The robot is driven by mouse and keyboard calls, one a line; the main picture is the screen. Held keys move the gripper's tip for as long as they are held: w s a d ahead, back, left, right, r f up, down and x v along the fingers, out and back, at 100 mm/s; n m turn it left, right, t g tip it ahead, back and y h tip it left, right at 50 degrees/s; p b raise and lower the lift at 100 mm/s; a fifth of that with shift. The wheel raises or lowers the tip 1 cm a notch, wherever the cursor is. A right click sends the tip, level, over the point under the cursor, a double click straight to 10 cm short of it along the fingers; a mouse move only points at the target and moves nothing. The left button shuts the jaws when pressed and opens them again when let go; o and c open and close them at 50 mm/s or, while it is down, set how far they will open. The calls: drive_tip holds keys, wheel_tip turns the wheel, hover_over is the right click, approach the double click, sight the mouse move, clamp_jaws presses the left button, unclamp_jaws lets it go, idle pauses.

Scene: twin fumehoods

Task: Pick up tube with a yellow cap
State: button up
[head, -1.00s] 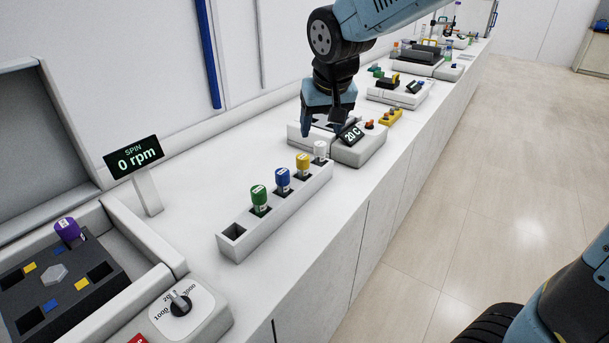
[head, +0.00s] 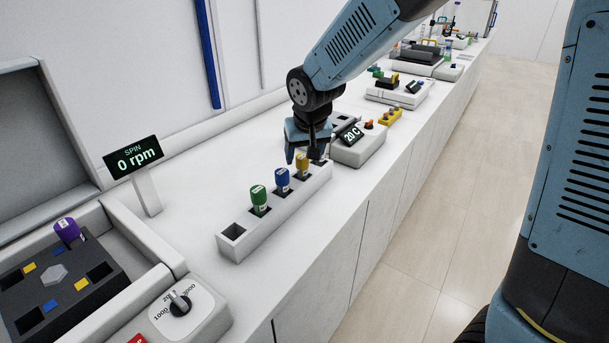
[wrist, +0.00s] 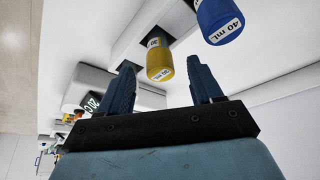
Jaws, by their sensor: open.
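The yellow-capped tube (head: 302,162) stands upright in a white rack (head: 272,222) on the bench. In the wrist view its yellow cap (wrist: 160,62) shows between the two fingers, nearer the left one, with a gap on each side. My gripper (head: 305,156) is open and empty, at the cap in the head view. Whether the fingertips reach down past the cap is unclear. A blue-capped tube (head: 282,180) stands beside it, and a green-capped tube (head: 259,198) farther along. The rack's far end is partly hidden by my gripper.
The rack's near slot (head: 233,233) is empty. A device with a "20 C" display (head: 350,134) stands just beyond the rack. A purple-capped tube (head: 67,230) sits in the dark rotor at the left.

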sight(303, 158)
drive_tip(key=shift+x, duration=2.4)
drive_tip(key=c, duration=1.1)
